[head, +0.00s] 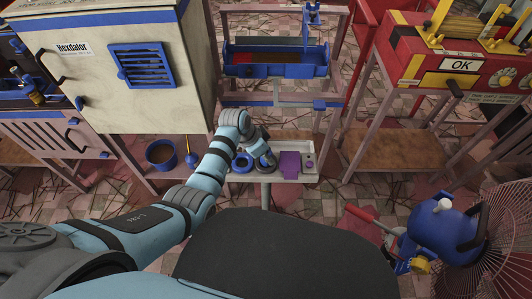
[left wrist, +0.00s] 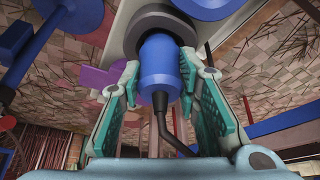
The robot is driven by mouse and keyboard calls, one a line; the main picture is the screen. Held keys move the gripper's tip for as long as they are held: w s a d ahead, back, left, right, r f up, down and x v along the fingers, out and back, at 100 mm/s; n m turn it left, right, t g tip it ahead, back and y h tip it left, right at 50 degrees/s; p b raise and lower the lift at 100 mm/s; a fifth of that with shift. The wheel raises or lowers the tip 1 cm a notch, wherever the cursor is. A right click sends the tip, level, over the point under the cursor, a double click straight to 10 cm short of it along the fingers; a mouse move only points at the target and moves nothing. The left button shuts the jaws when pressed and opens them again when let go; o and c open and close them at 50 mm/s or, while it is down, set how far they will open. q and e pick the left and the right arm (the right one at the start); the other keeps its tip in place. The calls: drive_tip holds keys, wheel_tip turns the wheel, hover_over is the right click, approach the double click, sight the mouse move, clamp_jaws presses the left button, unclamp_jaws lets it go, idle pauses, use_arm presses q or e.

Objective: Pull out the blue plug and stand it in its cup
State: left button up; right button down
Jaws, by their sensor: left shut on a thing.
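The blue plug (left wrist: 160,72) shows in the left wrist view between the teal pads of my left gripper (left wrist: 158,90), which is shut on it. A dark bent stem hangs from the plug's near end. The plug's far end meets a dark grey round ring (left wrist: 150,22); I cannot tell how deep it sits. In the head view my left gripper (head: 262,152) is over the small pale tray (head: 308,147) and hides the plug. A blue ring-shaped piece (head: 241,163) lies on the tray just left of the gripper. My right gripper is not in view.
A purple block (head: 290,164) is on the tray, right of the gripper. A beige cabinet (head: 95,60) stands left, with a blue pot (head: 160,153) below it. A blue trough (head: 275,65) is behind the tray. A red OK machine (head: 465,55) stands at right.

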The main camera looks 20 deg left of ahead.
use_arm(q)
drive_tip(key=shift+f, duration=0.3)
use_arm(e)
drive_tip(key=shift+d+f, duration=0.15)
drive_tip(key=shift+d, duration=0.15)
use_arm(q)
drive_tip(key=o, duration=1.2)
drive_tip(key=shift+o, duration=0.2)
